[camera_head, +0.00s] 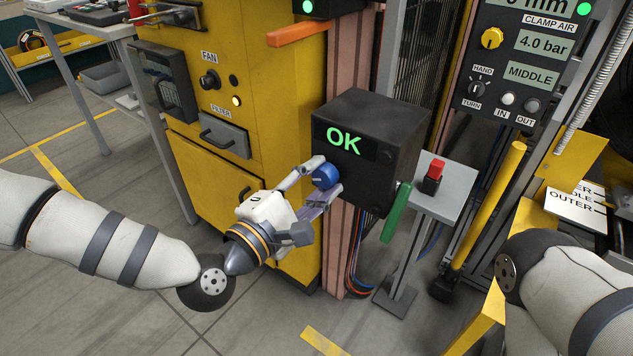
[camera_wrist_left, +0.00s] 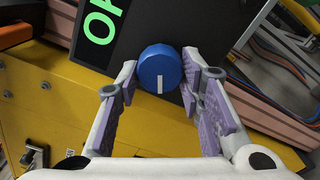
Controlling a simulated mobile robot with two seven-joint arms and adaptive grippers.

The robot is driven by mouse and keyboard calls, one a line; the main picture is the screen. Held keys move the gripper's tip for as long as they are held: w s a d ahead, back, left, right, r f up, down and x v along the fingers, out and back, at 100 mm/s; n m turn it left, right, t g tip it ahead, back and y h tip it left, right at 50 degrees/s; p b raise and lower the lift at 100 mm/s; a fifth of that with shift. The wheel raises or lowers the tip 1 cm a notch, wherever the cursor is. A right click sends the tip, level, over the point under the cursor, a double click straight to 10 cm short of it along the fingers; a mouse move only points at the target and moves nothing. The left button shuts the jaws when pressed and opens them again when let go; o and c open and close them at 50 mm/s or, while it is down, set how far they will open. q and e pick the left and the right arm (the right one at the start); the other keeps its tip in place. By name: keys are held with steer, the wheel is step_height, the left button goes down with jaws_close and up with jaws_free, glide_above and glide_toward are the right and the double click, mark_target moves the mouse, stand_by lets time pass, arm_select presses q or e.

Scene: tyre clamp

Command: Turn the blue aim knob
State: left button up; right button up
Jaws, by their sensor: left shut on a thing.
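The blue aim knob (camera_head: 325,177) sits on the front of a black box (camera_head: 395,138) whose display reads OK in green. My left gripper (camera_head: 322,182) is shut on the knob, one finger on each side of it. In the left wrist view the knob (camera_wrist_left: 160,68) shows a short white mark at its lower edge, between the fingertips (camera_wrist_left: 161,72). My right arm comes in at the lower right of the head view, but its gripper is out of view.
A green handle (camera_head: 396,212) hangs just right of the box. A yellow cabinet (camera_head: 270,90) with a fan knob is at the left. A control panel (camera_head: 520,75) is at the upper right.

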arm_select(q)
steer(key=shift+n, duration=0.3)
steer(key=o, duration=1.1)
steer(key=shift+o, duration=0.2)
steer(key=v, duration=1.2)
